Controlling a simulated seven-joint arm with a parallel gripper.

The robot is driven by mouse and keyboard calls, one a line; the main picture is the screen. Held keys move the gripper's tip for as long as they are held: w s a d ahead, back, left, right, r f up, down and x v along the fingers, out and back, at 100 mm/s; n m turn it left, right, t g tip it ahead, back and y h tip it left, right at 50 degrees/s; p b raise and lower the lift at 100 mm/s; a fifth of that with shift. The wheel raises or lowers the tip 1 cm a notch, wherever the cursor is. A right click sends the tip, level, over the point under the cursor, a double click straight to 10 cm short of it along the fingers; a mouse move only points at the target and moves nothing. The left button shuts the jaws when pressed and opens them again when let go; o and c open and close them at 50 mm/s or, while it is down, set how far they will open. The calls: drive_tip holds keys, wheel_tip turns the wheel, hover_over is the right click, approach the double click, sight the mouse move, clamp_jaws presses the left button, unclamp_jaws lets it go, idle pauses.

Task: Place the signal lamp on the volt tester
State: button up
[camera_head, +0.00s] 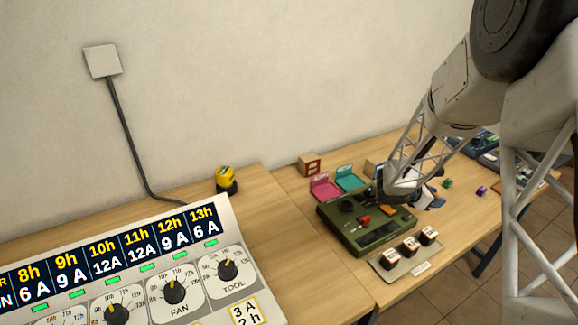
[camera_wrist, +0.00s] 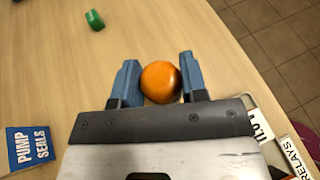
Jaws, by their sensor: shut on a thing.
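My gripper (camera_wrist: 158,64) has its blue fingers shut on an orange round thing (camera_wrist: 160,82), which looks like the dome of the signal lamp. Its underside is hidden in the wrist view. An olive-green box with a black dial and a red knob (camera_head: 352,230) stands on the table in the head view; it looks like the volt tester, but I cannot read a label on it. My gripper is at the box's far right side in the head view, largely hidden by its own arm, and the held thing cannot be made out there.
A plate with three dark-and-white blocks (camera_head: 405,262) lies in front of the box. A yellow-and-black object (camera_head: 227,180) stands further left. A large dial panel (camera_head: 140,285) fills the lower left.

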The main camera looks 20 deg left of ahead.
drive_tip(key=w+a+r+n+t+y, duration=0.1)
drive_tip(key=w+a+r+n+t, duration=0.1)
drive_tip(key=a, duration=0.7)
drive_tip(key=w+a+r+n+t+y, duration=0.1)
drive_tip(key=a+r, duration=0.1)
drive_tip(key=a, duration=0.6)
wheel_tip(320, 180, up, 14)
drive_tip(key=n+t+y, duration=0.5)
drive_tip(key=n+y, duration=0.5)
hover_over(224, 170)
drive_tip(key=shift+f, duration=0.1)
drive_tip(key=shift+f, duration=2.5)
drive_tip(key=shift+f, duration=0.1)
drive_tip(key=shift+f, duration=2.4)
